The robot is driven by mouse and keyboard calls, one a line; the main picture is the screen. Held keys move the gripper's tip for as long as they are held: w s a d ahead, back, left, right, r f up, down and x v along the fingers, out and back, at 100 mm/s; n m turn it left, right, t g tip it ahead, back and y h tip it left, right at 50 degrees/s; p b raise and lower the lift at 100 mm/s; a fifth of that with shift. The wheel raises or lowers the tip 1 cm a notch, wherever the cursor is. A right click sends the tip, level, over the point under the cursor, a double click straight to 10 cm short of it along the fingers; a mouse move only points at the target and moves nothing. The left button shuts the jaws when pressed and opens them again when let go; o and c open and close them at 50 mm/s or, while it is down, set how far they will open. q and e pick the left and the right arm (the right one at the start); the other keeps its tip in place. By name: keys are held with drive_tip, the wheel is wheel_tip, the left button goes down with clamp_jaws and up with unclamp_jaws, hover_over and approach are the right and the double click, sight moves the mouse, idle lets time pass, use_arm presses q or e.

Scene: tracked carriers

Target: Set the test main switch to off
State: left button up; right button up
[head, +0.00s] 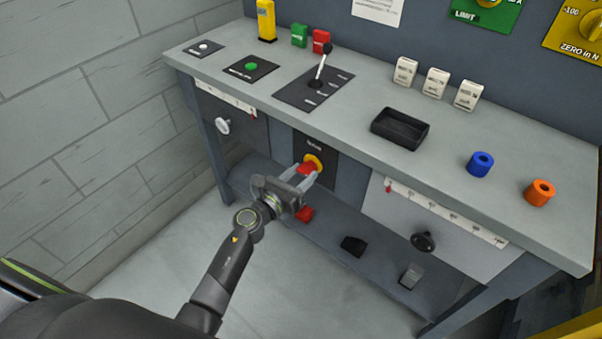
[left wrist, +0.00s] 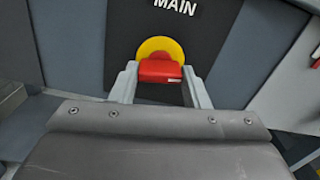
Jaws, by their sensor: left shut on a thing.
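The main switch is a red handle (head: 306,169) on a round yellow plate (head: 316,160), mounted on a dark panel on the front of the bench. In the left wrist view the red handle (left wrist: 160,71) lies across the picture in front of the yellow plate (left wrist: 160,46), below the word MAIN. My left gripper (head: 304,174) is at the switch, shut on the red handle, with one finger at each end of it in the left wrist view (left wrist: 160,86). The switch's on and off marks are not visible. My right gripper is not in view.
The grey bench top (head: 360,150) overhangs the switch. A black knob (head: 423,241) is on the front, right of the switch. The floor before the bench is clear.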

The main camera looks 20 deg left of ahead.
use_arm(q)
drive_tip(key=shift+r+n+p, duration=0.1)
drive_tip(key=shift+n+p, duration=0.25)
drive_tip(key=shift+n, duration=0.55)
drive_tip(key=n+p, duration=0.1)
drive_tip(key=n, duration=0.1)
drive_tip(key=shift+n, duration=0.4)
drive_tip(key=n+p, duration=0.2)
drive_tip(key=n, duration=0.2)
drive_tip(key=shift+n, duration=0.3)
drive_tip(key=n+p, duration=0.1)
drive_tip(key=n, duration=0.1)
drive_tip(key=shift+n, duration=0.3)
drive_tip(key=shift+n+p, duration=0.5)
drive_tip(key=shift+n, duration=0.3)
drive_tip(key=shift+n+p, duration=0.5)
drive_tip(key=shift+n, duration=0.7)
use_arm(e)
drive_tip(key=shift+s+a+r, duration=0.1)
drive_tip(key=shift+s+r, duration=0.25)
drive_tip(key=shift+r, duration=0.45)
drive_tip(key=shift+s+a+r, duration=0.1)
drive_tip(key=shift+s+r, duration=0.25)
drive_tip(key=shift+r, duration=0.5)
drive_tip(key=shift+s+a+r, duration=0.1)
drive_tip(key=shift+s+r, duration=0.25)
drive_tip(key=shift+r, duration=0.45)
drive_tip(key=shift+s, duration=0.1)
use_arm(q)
drive_tip(key=o, duration=1)
